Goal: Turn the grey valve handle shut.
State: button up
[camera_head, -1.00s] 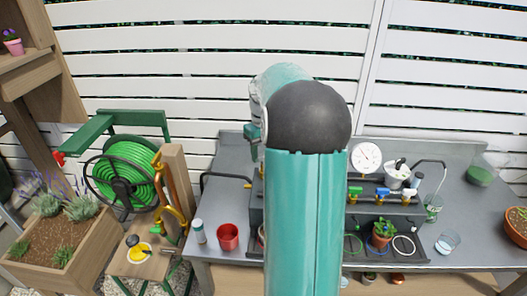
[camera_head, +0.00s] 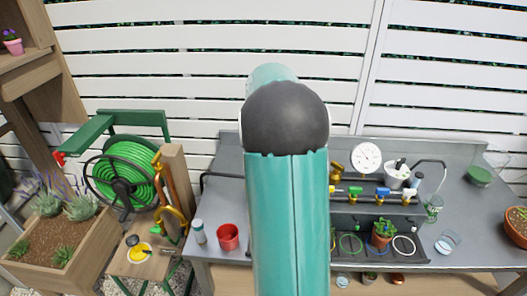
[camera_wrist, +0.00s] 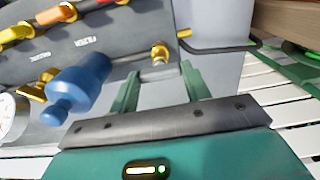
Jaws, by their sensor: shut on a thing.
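In the wrist view the two green fingers of my gripper (camera_wrist: 160,72) stand a little apart, close to the grey valve panel (camera_wrist: 108,25). A pale grey shape lies between them, hard to tell from the grey behind; it fits the grey valve handle (camera_wrist: 161,88). A brass fitting (camera_wrist: 160,52) shows just beyond the fingertips. In the head view my teal arm hides my gripper and the grey handle. A brass valve (camera_head: 337,171) shows just right of the arm there.
A blue valve handle (camera_wrist: 80,85) is left of my fingers, with yellow, orange and red handles (camera_wrist: 58,13) above. A white gauge (camera_head: 367,157) stands on the panel. A red cup (camera_head: 228,237) stands on the bench left of my arm. A green hose reel (camera_head: 128,176) is further left.

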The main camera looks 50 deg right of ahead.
dwell(0.4)
jog(key=o, duration=1)
jog(key=shift+f, duration=0.1)
notch_tip(320, 180, up, 14)
jog(key=shift+s, duration=0.15)
